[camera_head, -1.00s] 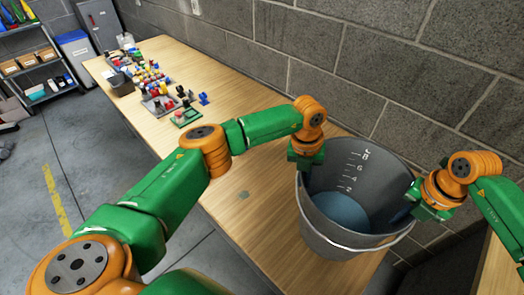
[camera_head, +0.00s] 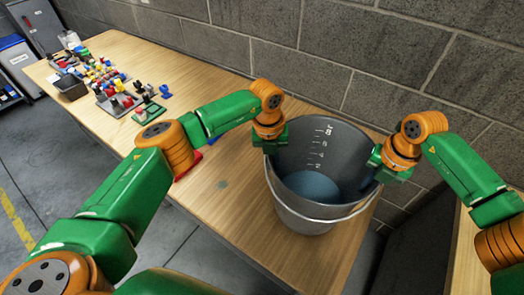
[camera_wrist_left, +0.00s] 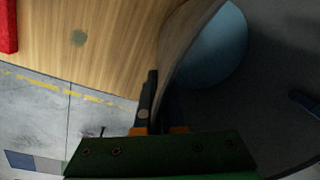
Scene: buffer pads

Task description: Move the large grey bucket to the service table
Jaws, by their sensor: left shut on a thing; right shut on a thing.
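The large grey bucket (camera_head: 310,208) is upright, with a measuring scale on its inner wall, a blue-grey bottom and a wire handle hanging at its front. My left gripper (camera_head: 270,147) is shut on its left rim, and my right gripper (camera_head: 388,170) is shut on its right rim. The bucket shows over the near right part of a long wooden table (camera_head: 225,200); I cannot tell whether it touches the top. In the left wrist view, the left fingers (camera_wrist_left: 155,108) straddle the bucket wall (camera_wrist_left: 187,35). The fingertips are hidden in the head view.
Several coloured parts in trays (camera_head: 118,100) and a dark bin (camera_head: 71,87) stand at the table's far left. A red item (camera_head: 188,170) lies partly behind my left arm. A grey block wall (camera_head: 400,60) runs behind. Another wooden surface (camera_head: 462,262) is at lower right, beyond a dark gap.

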